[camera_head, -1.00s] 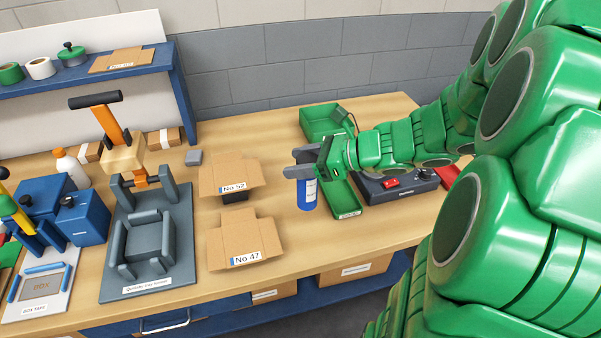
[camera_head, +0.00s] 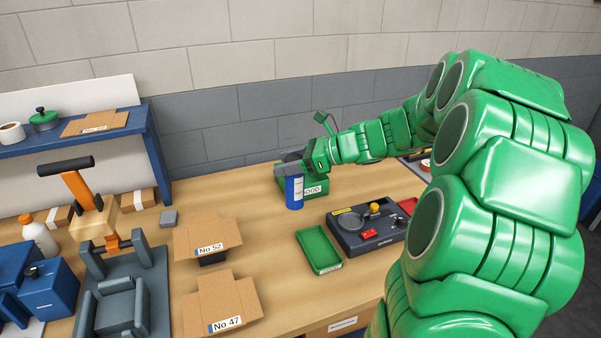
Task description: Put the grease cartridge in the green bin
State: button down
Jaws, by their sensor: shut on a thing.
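The grease cartridge (camera_head: 294,193) is a blue cylinder with a white label, held upright. My gripper (camera_head: 288,170) is shut on its upper end. The cartridge hangs in front of the green bin (camera_head: 317,188) labelled with a word ending in "OOD" and overlaps its left part in the picture. The gripper and cartridge hide much of that bin's left side and inside. I cannot tell whether the cartridge touches the bin.
A shallow green tray (camera_head: 319,250) lies nearer, beside a dark control box (camera_head: 366,228) with a red switch. Open cardboard boxes No 52 (camera_head: 208,235) and No 47 (camera_head: 220,305) stand left. A grey fixture (camera_head: 120,295) is further left. Bare tabletop lies between the boxes and the tray.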

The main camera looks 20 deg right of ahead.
jog(key=w+d+m+t, duration=0.1)
jog(key=w+d, duration=0.6)
jog(key=w, duration=0.2)
jog(key=w+d+f+h, duration=0.1)
jog(key=w+d+f, duration=0.2)
jog(key=w+f, duration=0.9)
jog(key=shift+w+d+f, duration=0.3)
jog(key=shift+w+d, duration=0.1)
jog(key=shift+w, duration=0.9)
jog(key=shift+c, duration=1.6)
grip_release()
jog(key=shift+f, duration=0.15)
jog(key=v, duration=1.2)
